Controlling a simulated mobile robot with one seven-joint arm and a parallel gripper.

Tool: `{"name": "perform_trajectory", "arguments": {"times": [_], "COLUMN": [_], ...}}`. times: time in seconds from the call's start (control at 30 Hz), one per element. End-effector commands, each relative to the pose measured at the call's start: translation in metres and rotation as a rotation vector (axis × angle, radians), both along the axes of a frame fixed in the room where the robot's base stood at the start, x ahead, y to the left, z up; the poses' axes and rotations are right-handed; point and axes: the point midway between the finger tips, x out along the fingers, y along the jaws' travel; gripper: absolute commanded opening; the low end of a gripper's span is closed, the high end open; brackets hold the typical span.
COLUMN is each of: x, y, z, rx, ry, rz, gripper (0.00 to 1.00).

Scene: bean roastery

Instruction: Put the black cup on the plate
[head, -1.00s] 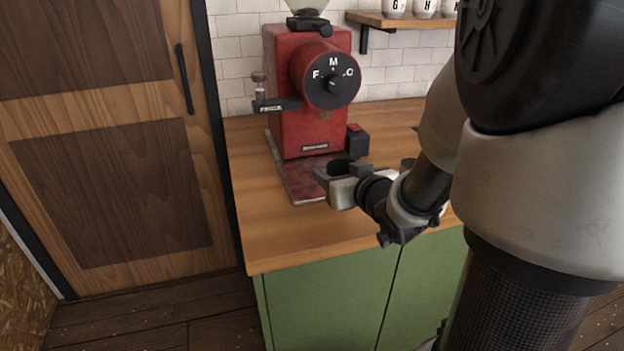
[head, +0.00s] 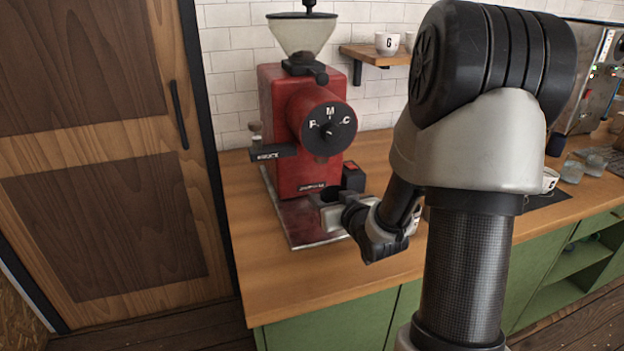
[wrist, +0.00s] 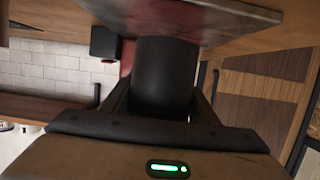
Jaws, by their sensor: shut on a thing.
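My gripper (head: 332,207) is shut on the black cup (wrist: 165,75), which fills the space between the fingers in the wrist view. In the head view only the cup's dark top (head: 331,195) shows between the fingers, in front of the red grinder and over its base tray. The wrist view is upside down, and whether the cup touches the tray cannot be told. I cannot make out a plate in either view; my arm hides part of the counter.
The red grinder (head: 290,125) stands at the back left of the wooden counter (head: 275,285). A white cup (head: 550,180) and several glasses stand further right, by a coffee machine (head: 590,80). A wall shelf (head: 375,54) holds cups. The counter's front left is clear.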

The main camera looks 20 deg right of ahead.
Motion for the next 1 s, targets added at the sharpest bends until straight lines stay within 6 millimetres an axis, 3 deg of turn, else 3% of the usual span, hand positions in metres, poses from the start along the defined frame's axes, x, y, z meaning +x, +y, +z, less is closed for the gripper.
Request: {"name": "perform_trajectory", "arguments": {"times": [0.2,0.4,0.57,0.8,1.0], "x": [0.060,0.096,0.105,0.104,0.104], "y": [0.001,-0.001,-0.001,-0.001,-0.001], "z": [0.002,0.002,-0.002,-0.034,-0.034], "rx": [0.001,0.000,0.000,0.000,-0.001], "ry": [-0.001,-0.001,0.000,0.000,-0.001], "rz": [0.002,0.001,0.000,0.000,0.000], "gripper": [0.26,0.26,0.26,0.26,0.26]}}
